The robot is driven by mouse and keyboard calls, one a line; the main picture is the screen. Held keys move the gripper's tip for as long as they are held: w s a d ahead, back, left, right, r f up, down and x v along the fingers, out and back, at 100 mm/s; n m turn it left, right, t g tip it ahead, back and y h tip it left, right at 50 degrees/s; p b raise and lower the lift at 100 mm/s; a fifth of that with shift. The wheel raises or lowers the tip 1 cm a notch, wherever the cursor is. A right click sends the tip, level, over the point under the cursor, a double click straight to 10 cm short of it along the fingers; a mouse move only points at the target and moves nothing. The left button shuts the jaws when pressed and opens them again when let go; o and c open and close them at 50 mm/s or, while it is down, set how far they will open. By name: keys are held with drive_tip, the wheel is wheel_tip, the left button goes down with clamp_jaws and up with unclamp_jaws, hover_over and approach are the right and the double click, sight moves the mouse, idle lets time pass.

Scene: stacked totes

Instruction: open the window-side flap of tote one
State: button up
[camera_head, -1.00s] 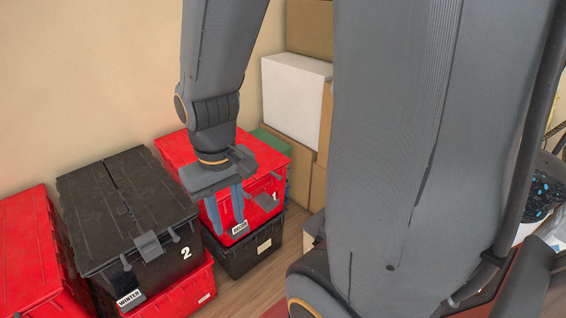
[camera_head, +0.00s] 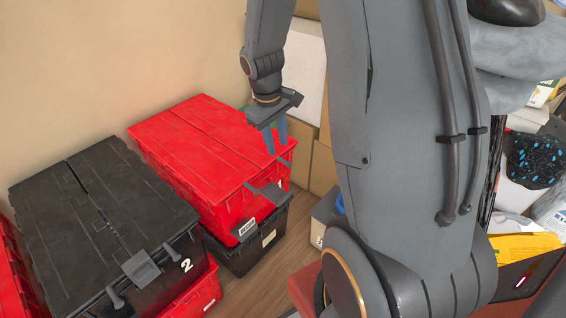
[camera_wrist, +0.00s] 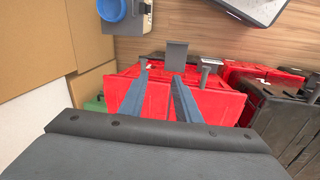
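Tote one (camera_head: 222,201) is the red tote with a white "1" on its front, stacked on a black tote. Its red two-part lid (camera_head: 190,135) lies closed with a seam down the middle. A grey latch (camera_head: 268,194) sticks out at its front edge; the latch also shows in the wrist view (camera_wrist: 176,54). My gripper (camera_head: 276,145) is over the right side of the lid, fingers pointing down, spread apart and empty. In the wrist view my gripper (camera_wrist: 158,74) has the red tote behind and between its fingers. I cannot tell whether a fingertip touches the lid.
A black tote marked 2 (camera_head: 110,205) stands close on the left, on a red tote. Cardboard boxes (camera_head: 322,168) and a white box (camera_head: 303,75) stand behind and right. Wood floor (camera_head: 225,285) is clear in front of tote one.

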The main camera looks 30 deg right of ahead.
approach(285, 161)
drive_tip(key=shift+n, duration=0.4)
drive_tip(key=f, duration=0.2)
drive_tip(key=f+b, duration=0.1)
drive_tip(key=f, duration=0.2)
drive_tip(key=d+f, duration=0.1)
drive_tip(key=f, duration=0.1)
drive_tip(key=shift+w+f, duration=0.1)
drive_tip(key=shift+f, duration=0.2)
clamp_jaws()
